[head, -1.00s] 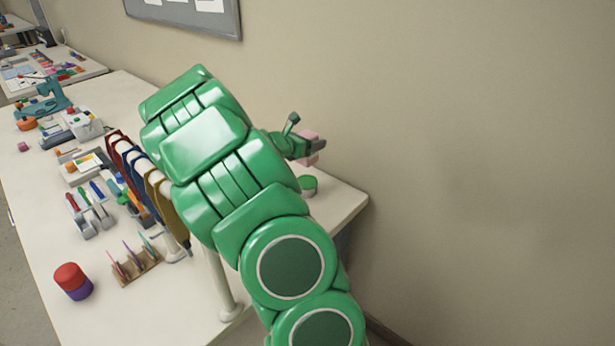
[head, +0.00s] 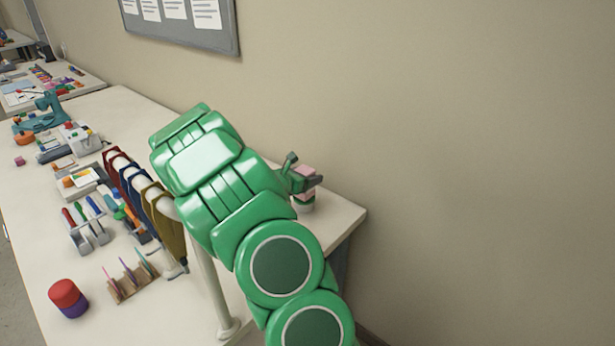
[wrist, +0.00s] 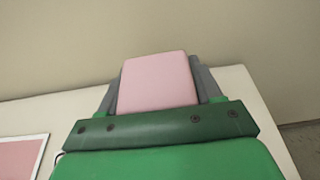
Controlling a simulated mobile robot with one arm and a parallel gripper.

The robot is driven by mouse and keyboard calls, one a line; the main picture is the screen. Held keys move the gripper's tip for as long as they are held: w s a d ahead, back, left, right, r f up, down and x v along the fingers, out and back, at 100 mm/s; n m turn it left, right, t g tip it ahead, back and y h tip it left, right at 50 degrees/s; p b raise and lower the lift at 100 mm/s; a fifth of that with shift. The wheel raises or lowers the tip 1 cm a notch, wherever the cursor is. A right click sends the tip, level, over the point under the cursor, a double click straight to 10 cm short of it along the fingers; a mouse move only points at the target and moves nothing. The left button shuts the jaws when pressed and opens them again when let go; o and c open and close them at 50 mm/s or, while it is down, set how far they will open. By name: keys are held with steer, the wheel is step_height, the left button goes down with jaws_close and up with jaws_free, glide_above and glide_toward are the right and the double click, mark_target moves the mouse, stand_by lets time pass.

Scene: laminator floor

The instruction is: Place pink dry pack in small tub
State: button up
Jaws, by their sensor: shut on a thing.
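The pink dry pack (wrist: 158,82) is held between the two grey fingers of my gripper (wrist: 160,85) in the wrist view. In the head view my gripper (head: 303,180) is shut on the pink pack (head: 306,170) near the table's far right corner. The small tub (head: 304,206), pale with some green, stands on the table just under the pack. It is partly hidden by my gripper and arm. I cannot tell whether the pack touches the tub's rim or hangs just above it. The tub does not show in the wrist view.
A rack with red, blue and yellow hanging pieces (head: 165,222) stands left of my arm. A red and purple cylinder (head: 68,298) and a pen rack (head: 130,279) are at the front left. The wall is close behind. A pink-and-white sheet (wrist: 18,158) lies at left in the wrist view.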

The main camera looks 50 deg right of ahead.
steer(key=o, duration=1.2)
steer(key=shift+f, duration=0.15)
steer(key=shift+a+r, duration=0.1)
steer(key=shift+r, duration=0.1)
steer(key=v, duration=0.3)
steer(key=shift+r, duration=3.5)
